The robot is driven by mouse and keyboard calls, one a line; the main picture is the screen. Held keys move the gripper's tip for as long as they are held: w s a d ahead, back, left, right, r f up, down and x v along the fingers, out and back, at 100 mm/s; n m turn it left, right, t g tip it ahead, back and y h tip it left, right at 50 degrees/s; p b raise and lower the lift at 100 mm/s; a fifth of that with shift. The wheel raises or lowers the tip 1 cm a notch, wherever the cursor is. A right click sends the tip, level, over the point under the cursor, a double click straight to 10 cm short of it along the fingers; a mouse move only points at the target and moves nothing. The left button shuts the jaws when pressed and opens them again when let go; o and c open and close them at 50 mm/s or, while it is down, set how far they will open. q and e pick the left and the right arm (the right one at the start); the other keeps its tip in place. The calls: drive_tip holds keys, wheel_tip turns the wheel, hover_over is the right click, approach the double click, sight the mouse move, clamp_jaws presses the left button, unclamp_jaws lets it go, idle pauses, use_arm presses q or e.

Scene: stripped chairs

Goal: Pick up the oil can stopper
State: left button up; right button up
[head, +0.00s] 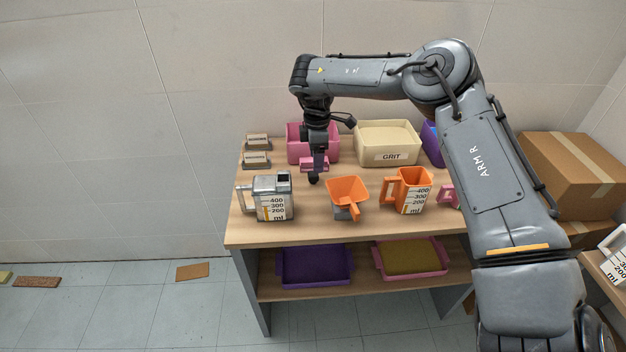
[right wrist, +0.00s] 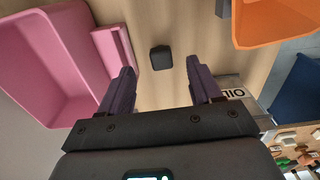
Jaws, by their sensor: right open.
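The stopper is a small black block (right wrist: 160,57) on the wooden tabletop in the right wrist view. In the head view a small dark piece (head: 313,180) shows just below my right gripper (head: 315,166). My right gripper is open and empty, pointing down; in the right wrist view its purple fingers (right wrist: 161,72) stand apart, with the stopper between and beyond their tips. The grey metal can (head: 272,198) stands to the left in the head view. Part of it, with OIL lettering (right wrist: 232,92), shows behind a finger in the right wrist view. My left gripper is out of view.
A pink bin (head: 298,141) and a GRIT bin (head: 388,136) stand behind. An orange funnel (head: 347,190) and an orange measuring jug (head: 412,188) stand to the right. Two small labelled holders (head: 257,160) are at the back left. Trays (head: 315,283) fill the lower shelf.

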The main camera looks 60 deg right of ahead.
drive_tip(key=shift+w+a+f+b, duration=0.1)
drive_tip(key=shift+f+b, duration=0.55)
drive_tip(key=shift+f, duration=1)
drive_tip(key=shift+a+f+b, duration=0.1)
drive_tip(key=shift+f+b, duration=0.5)
drive_tip(key=shift+f, duration=1)
drive_tip(key=c, duration=1.1)
drive_tip(key=shift+o, duration=0.2)
wheel_tip(320, 180, up, 9)
drive_tip(key=p, duration=0.3)
drive_tip(key=shift+w, duration=0.1)
drive_tip(key=shift+r+p, duration=0.3)
drive_tip(key=shift+r, duration=0.25)
